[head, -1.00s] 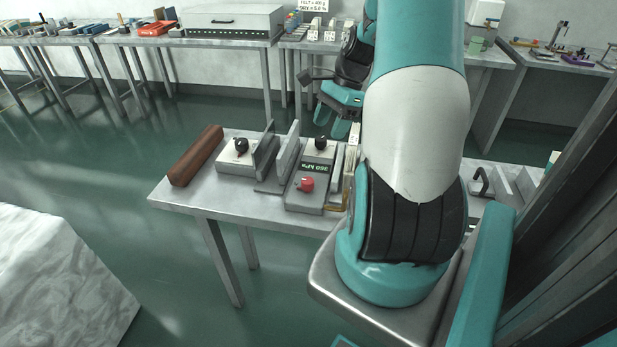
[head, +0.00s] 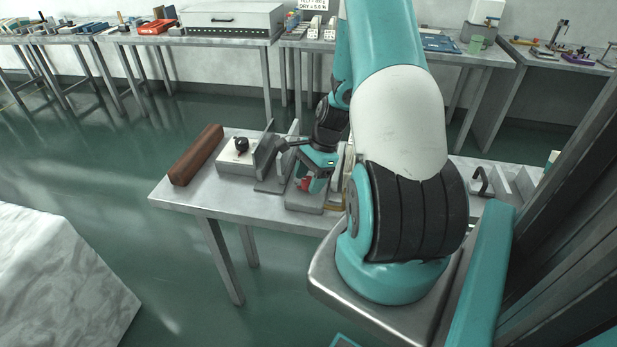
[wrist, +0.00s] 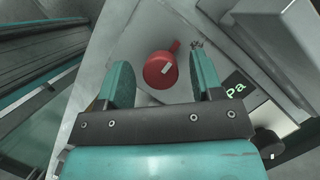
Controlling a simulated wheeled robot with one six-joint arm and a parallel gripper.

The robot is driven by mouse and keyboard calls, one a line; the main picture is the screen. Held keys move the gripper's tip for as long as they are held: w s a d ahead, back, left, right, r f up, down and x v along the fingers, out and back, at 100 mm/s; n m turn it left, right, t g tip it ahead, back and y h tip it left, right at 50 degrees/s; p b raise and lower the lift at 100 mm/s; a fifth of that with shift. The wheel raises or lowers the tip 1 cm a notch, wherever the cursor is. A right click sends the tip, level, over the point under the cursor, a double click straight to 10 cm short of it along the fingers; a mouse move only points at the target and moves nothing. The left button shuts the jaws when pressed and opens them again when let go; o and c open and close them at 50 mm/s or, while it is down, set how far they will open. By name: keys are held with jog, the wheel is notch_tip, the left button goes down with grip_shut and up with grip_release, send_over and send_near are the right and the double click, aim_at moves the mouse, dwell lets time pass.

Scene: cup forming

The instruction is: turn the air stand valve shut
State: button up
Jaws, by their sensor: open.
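The air stand (head: 303,202) is a grey box on the near bench, partly hidden under my gripper. Its red valve knob (head: 304,184) shows beside my fingers in the head view. In the wrist view the red valve (wrist: 158,72) has a handle pointing to the upper right and a pale mark on top. My gripper (wrist: 163,74) is open above the stand, one finger on each side of the valve, with gaps between. I cannot tell how deep the fingertips reach. The dark display with green "Pa" (wrist: 236,88) is partly covered by the right finger.
On the bench (head: 178,203), a brown bar (head: 196,155) lies at the left. A grey box with a black knob (head: 241,145) and upright metal plates (head: 267,155) stand close left of the stand. A black knob (wrist: 267,140) shows at lower right in the wrist view.

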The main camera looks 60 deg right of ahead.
jog(key=c, duration=0.9)
jog(key=n+g, duration=0.1)
jog(key=n, duration=0.1)
jog(key=n+p, duration=0.1)
jog(key=n, duration=0.1)
jog(key=shift+w+r+n+g, duration=0.1)
jog(key=shift+n+g, duration=0.2)
jog(key=shift+g, duration=0.1)
jog(key=n+g, duration=0.1)
jog(key=n, duration=0.3)
jog(key=shift+n+g+p, duration=0.3)
jog(key=shift+g+p, duration=0.1)
jog(key=n+g+h, duration=0.1)
jog(key=n, duration=0.3)
jog(key=shift+w, duration=0.1)
jog(key=shift+n+g+h, duration=0.3)
jog(key=shift+n+h, duration=0.05)
jog(key=shift+n, duration=0.85)
jog(key=shift+n+g+h, duration=0.3)
jog(key=shift+n+h, duration=0.05)
jog(key=shift+n, duration=0.85)
